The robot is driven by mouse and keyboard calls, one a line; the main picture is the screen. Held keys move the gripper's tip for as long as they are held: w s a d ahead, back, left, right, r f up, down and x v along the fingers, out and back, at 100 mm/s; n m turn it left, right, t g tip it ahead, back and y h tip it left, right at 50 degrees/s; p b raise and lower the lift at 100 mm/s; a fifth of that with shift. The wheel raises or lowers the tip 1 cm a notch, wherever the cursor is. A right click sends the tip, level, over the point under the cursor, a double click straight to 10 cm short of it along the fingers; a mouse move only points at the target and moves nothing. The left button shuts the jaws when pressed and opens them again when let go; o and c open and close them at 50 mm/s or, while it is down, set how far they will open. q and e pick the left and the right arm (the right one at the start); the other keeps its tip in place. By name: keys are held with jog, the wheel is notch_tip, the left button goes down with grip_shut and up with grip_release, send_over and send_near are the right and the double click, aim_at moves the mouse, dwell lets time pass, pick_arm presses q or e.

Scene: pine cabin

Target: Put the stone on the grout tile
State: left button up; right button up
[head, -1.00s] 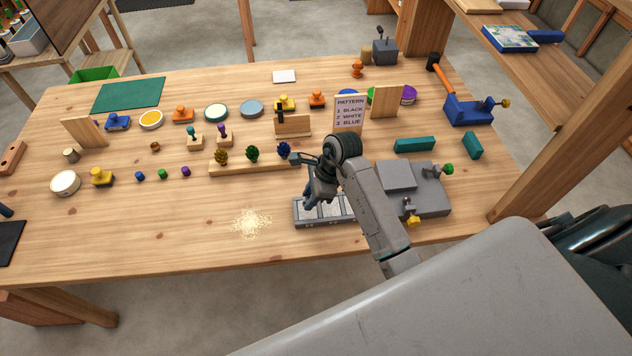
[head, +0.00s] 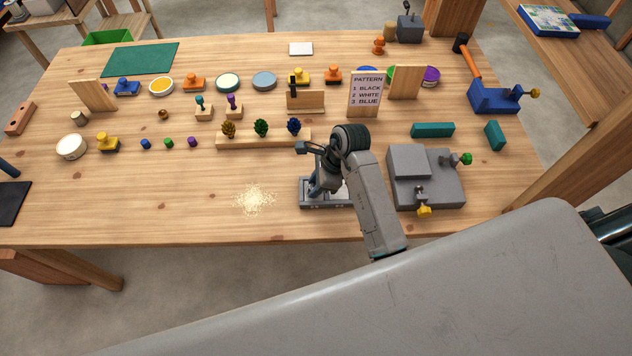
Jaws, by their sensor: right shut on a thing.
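My right gripper (head: 314,190) points down over the left part of a low grey tray (head: 340,205) with pale squares in it, which looks like the grout tile. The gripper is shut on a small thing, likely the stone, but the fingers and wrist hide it. I cannot tell whether it touches the tile. My arm covers much of the tray's right side. My left gripper is not in view.
A grey block fixture (head: 428,180) with yellow and green knobs stands right of the tray. A pale crumb patch (head: 254,200) lies left. A pattern card (head: 365,95) stands behind.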

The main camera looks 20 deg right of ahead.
jog(key=o, duration=0.7)
jog(key=shift+w+d+f, duration=0.1)
jog(key=shift+f, duration=0.05)
jog(key=shift+o, duration=1.3)
jog(key=shift+d, duration=0.1)
jog(key=shift+w+r, duration=0.1)
jog(key=shift+r, duration=0.4)
pick_arm(q)
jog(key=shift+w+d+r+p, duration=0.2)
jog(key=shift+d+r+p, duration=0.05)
jog(key=shift+p, duration=0.05)
pick_arm(e)
jog(key=v, duration=1.1)
jog(key=shift+d+r, duration=0.2)
jog(key=shift+r, duration=0.15)
jog(key=shift+f, duration=0.1)
